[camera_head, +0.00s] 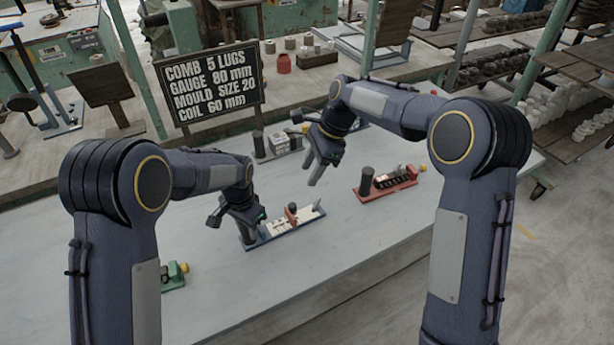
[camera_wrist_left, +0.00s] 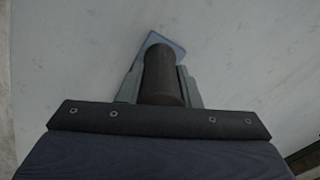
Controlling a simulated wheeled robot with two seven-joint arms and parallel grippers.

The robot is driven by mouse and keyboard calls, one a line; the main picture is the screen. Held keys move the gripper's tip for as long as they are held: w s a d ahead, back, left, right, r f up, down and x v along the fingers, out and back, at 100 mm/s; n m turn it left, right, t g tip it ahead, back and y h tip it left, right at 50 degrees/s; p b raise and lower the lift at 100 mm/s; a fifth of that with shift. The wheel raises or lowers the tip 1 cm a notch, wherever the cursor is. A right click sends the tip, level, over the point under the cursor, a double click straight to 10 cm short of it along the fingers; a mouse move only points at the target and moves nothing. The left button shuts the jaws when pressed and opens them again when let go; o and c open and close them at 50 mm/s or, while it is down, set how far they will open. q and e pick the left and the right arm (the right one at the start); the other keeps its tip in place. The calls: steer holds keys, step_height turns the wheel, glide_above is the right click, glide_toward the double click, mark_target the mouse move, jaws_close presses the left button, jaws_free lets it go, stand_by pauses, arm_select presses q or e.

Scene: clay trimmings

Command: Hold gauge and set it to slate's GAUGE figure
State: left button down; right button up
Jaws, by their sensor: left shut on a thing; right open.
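The black slate (camera_head: 210,88) stands at the back left and reads "COMB 5 LUGS, GAUGE 80 mm, MOULD SIZE 20, COIL 60 mm". The gauge (camera_head: 284,226) looks to be the blue-based device with white marked blocks and a red slider (camera_head: 291,214); its figures are too small to read. My left gripper (camera_head: 246,226) is shut on its dark upright handle (camera_head: 248,238). In the left wrist view the handle (camera_wrist_left: 160,75) sits between the fingers (camera_wrist_left: 159,90), with a blue base corner beyond. My right gripper (camera_head: 314,172) is open and empty above the table, behind the gauge.
A red-based device (camera_head: 385,189) with a dark post stands to the right on the pale table (camera_head: 350,235). A grey device (camera_head: 275,146) stands behind, and a green one (camera_head: 173,277) at the front left. The table is clear in front of the gauge.

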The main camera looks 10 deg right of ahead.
stand_by(0.3)
arm_select(q)
steer(key=c, duration=1)
jaws_free()
steer(key=shift+r, duration=0.1)
